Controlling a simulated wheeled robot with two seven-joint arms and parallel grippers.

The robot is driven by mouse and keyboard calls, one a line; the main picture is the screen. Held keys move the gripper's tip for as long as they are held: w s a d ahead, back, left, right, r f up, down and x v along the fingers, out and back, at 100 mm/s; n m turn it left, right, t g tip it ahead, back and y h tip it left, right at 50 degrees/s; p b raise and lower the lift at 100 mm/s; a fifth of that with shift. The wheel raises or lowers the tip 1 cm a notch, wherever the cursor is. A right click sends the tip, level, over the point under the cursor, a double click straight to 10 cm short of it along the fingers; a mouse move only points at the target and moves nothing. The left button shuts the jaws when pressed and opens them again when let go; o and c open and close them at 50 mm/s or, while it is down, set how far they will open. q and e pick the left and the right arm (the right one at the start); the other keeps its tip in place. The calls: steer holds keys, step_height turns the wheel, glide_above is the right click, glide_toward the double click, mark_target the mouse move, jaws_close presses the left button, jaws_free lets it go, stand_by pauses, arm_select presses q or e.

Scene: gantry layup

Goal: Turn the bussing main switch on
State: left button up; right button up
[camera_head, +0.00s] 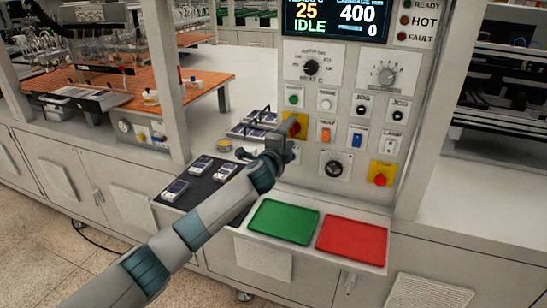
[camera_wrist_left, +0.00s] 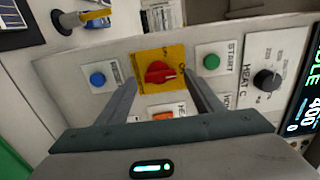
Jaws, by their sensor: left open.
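The main switch, a red rotary knob on a yellow plate, is on the grey control panel; in the head view (camera_head: 296,124) it is partly hidden by my left gripper. In the left wrist view the red knob (camera_wrist_left: 160,72) shows near the middle, with its handle lying roughly across the picture. My left gripper (camera_head: 284,141) is open and faces the panel. In the left wrist view its two fingers (camera_wrist_left: 160,78) stand apart, one on each side of the knob, with nothing held. I cannot tell whether they touch it. My right gripper is not in view.
A green START button (camera_wrist_left: 211,62) and a blue button (camera_wrist_left: 97,80) flank the switch. An orange rocker (camera_head: 326,134) and a red emergency stop (camera_head: 381,179) are nearby. Green (camera_head: 284,222) and red (camera_head: 352,240) trays lie below. The display (camera_head: 335,18) reads IDLE.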

arm_select(q)
steer(key=b+v, duration=0.4)
steer(key=v, duration=1.2)
steer(key=shift+s, duration=0.25)
